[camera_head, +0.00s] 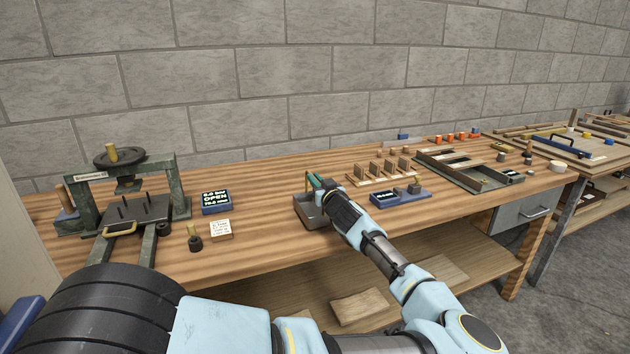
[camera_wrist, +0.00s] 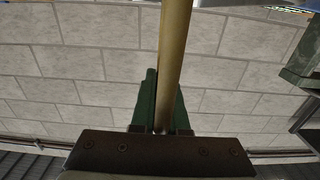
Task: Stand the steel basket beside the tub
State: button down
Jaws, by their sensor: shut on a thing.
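My gripper (camera_head: 316,181) is above the bench, over a grey open-topped metal box (camera_head: 309,212). Its green fingers are shut. In the wrist view my gripper (camera_wrist: 164,98) is closed around a brass-coloured rod (camera_wrist: 174,50) that runs up out of the picture. What the rod belongs to does not show; I cannot tell whether it is the steel basket's handle. The grey box is partly hidden by my gripper. I cannot tell whether it is the tub or the basket, or whether anything is inside it. No second such container is clearly visible.
Bare bench lies behind the box.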

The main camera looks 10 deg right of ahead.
jog(key=shift+f, duration=0.8)
jog(key=c, duration=0.9)
grip_release()
